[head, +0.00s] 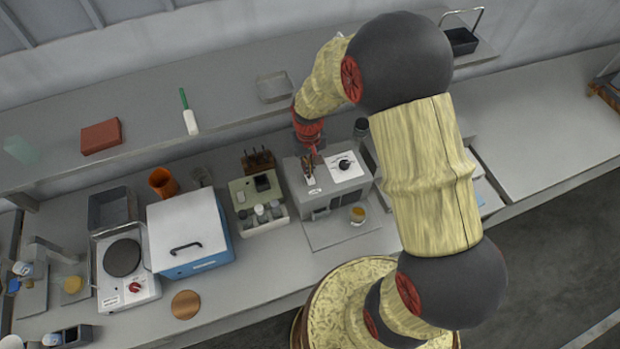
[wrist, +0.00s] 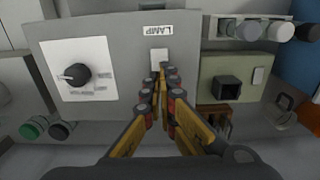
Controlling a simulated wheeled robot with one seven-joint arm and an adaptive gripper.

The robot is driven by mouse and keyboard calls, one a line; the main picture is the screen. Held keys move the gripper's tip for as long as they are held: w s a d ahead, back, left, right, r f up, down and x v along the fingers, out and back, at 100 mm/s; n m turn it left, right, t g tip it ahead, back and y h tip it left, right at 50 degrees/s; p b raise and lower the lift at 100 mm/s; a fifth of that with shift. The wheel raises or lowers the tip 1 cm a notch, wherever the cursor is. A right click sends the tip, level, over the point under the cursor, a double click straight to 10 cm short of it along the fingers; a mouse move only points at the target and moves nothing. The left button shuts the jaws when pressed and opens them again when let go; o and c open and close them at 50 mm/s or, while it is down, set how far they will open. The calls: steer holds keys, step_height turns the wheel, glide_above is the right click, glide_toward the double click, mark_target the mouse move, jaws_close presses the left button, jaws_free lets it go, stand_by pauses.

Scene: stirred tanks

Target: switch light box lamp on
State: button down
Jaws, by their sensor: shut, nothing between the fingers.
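The light box (head: 318,205) is a grey box on the bench with a white panel and a black knob (head: 345,164) on its top. In the wrist view the light box (wrist: 110,28) shows a label reading LAMP (wrist: 156,30) and a pale switch (wrist: 159,56) below it. My gripper (wrist: 161,70) is shut and empty, its fingertips at the lower edge of the switch. I cannot tell whether they touch it. The fingertips hide part of the switch's lower end. In the head view my gripper (head: 309,172) is over the left part of the box.
A greenish instrument with several vials (head: 243,190) stands just left of the light box. A blue bath with a white lid (head: 187,232) and a hot plate (head: 122,257) are farther left. A shelf (head: 230,105) runs behind.

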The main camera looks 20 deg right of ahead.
steer(key=shift+f+b, duration=0.65)
steer(key=shift+f, duration=0.35)
stand_by(0.4)
steer(key=shift+r, duration=0.1)
steer(key=shift+r+p, duration=2.2)
steer(key=shift+r, duration=1.25)
steer(key=g, duration=0.1)
glide_above(314, 189)
steer(key=s+r+t+b, duration=0.3)
steer(key=s+r+b, duration=0.2)
steer(key=s+b, duration=0.3)
steer(key=s+r+t+b, duration=0.3)
steer(key=s+b, duration=0.4)
steer(key=b, duration=0.5)
steer(key=shift+s+r+t, duration=0.3)
steer(key=shift+s+r, duration=0.05)
steer(key=shift+r, duration=0.55)
